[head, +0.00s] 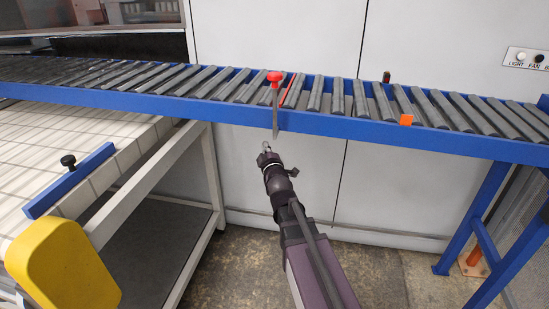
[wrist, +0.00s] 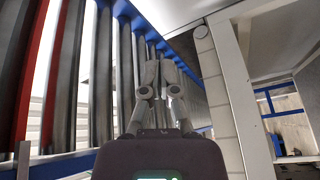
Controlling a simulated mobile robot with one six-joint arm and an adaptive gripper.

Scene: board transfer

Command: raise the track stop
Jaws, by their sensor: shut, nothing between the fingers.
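The track stop's lever (head: 275,107) is a grey upright bar with a red knob (head: 275,77) on top, at the front rail of the roller track (head: 170,103). A thin red strip (head: 291,92) lies among the rollers just right of the knob. Wide red bars (wrist: 40,80) show at the left of the wrist view. My gripper (head: 265,147) is just below the lever's lower end, apart from it. In the wrist view, its fingers (wrist: 159,70) are together with nothing between them.
An orange tab (head: 406,120) sits on the blue rail at right. A tiled table (head: 85,140) with a blue bar (head: 70,180) and a yellow rounded part (head: 62,265) stand at left. A switch panel (head: 526,58) is on the wall. Space below the track is clear around my gripper.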

